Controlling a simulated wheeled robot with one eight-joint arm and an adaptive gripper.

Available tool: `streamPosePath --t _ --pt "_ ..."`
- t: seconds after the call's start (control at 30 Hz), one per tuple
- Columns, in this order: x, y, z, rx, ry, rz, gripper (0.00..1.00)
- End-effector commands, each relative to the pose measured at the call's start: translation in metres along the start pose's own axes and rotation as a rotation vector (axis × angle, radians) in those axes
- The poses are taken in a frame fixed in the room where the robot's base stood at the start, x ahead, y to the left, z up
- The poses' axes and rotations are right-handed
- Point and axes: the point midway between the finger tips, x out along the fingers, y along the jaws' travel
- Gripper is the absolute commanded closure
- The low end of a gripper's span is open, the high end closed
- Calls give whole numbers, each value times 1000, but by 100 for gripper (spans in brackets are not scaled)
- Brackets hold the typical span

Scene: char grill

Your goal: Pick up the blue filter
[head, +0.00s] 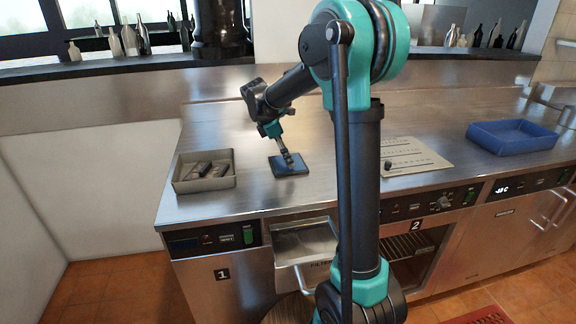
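The blue filter looks to be the flat, dark blue square (282,168) lying on the steel counter, left of the middle of the head view. My gripper (288,158) points down over it, with its tips at or just above its surface. I cannot tell whether they touch it. The fingers look close together, but they are too small to show whether they are open or shut. Part of the square is hidden behind the fingers.
A grey open bin (205,184) holding dark pieces stands left of the square. A light panel with a black knob (388,166) lies to the right. A blue tray (513,148) sits at far right. Bottles (130,40) line the back ledge. A drawer (305,243) below is open.

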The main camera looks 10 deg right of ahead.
Motion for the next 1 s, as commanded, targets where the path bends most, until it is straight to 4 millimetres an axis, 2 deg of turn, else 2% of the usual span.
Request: streamPosePath --t 0.07,0.5,0.8,1.0 --pt "0 0 0 0 0 0 11" --pt "0 0 0 0 0 0 65" --pt "-2 0 1 0 0 0 66" --pt "-16 0 6 0 0 0 66"
